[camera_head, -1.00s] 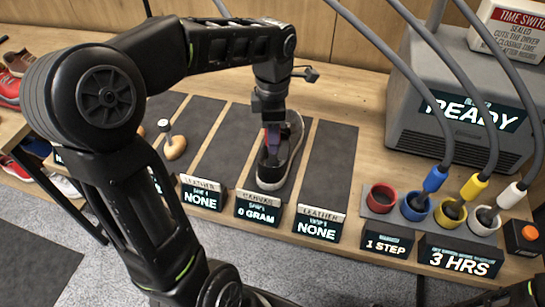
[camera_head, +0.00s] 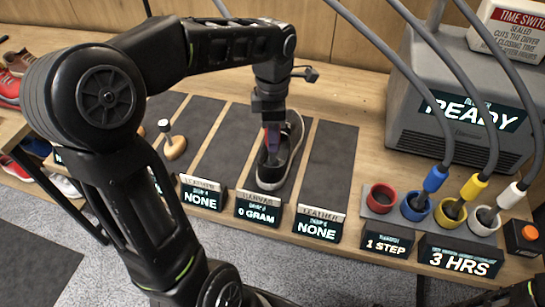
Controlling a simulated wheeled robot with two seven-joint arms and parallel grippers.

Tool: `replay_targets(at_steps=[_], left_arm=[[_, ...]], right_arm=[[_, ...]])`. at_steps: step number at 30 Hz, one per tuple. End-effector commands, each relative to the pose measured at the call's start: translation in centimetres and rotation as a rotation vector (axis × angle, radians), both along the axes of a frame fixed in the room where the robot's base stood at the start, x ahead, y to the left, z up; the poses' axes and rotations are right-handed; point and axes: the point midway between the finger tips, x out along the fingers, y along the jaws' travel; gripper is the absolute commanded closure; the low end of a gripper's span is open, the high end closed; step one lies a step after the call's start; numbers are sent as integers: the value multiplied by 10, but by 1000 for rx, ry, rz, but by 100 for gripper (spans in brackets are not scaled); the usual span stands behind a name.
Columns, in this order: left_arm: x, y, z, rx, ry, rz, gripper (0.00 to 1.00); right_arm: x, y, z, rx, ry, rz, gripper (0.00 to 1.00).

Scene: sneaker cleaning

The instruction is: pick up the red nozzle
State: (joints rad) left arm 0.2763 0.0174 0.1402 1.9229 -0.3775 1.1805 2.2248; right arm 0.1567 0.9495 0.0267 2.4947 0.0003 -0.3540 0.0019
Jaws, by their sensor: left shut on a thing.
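My left gripper (camera_head: 269,126) points down into the opening of a dark canvas shoe with a pale sole (camera_head: 278,172), on the dark mat behind the "0 GRAM" sign. It is shut on the red nozzle (camera_head: 265,138), of which only a small reddish part shows at the fingers. The fingers and the shoe hide the rest. I cannot tell whether the nozzle touches the shoe. The red cup (camera_head: 381,198) in the holder at the right stands empty. My right gripper is not in view.
Blue (camera_head: 435,179), yellow (camera_head: 473,187) and white (camera_head: 511,195) nozzles on grey hoses stand in cups at the right. A grey machine reading "READY" (camera_head: 470,105) stands behind. A wooden-handled brush (camera_head: 174,146) lies left. The mat (camera_head: 328,165) right of the shoe is bare.

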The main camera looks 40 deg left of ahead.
Motion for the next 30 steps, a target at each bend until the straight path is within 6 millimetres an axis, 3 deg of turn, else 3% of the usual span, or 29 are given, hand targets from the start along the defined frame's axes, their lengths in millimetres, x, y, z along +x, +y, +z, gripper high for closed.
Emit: replay_targets(at_steps=[20,25,30], left_arm=[[1,0,6,0,-2,0,100],[1,0,29,0,-5,1,100],[1,0,64,0,-5,0,100]], right_arm=[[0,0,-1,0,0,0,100],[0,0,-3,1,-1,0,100],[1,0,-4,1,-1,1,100]])
